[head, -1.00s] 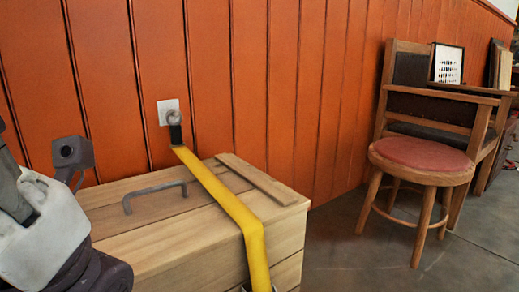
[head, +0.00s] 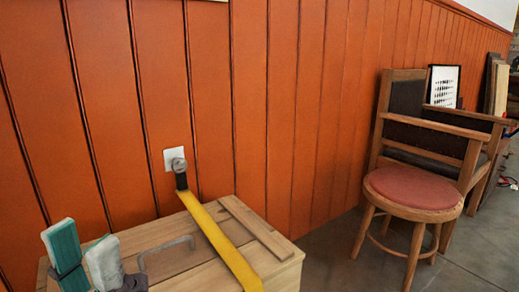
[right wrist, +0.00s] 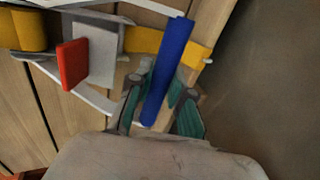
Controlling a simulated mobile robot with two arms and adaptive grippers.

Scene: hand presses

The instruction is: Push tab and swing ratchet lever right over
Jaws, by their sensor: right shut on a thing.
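The ratchet shows in the right wrist view, with a red tab (right wrist: 72,64) beside a pale grey plate (right wrist: 97,55) and a long blue lever grip (right wrist: 168,72). My right gripper (right wrist: 160,95) is shut on the blue grip, with a teal-padded finger on each side. In the head view the yellow strap (head: 220,245) runs from a wall ring over the wooden crate (head: 215,272); the ratchet is out of that view. My left gripper (head: 86,256) is at the lower left, its two fingers apart and empty, in front of the crate's metal handle (head: 166,250).
The strap hooks to a ring on a white wall plate (head: 174,160) on the orange panelled wall (head: 300,100). A wooden chair with a red seat (head: 413,187) stands at right. Open grey floor (head: 335,255) lies between crate and chair.

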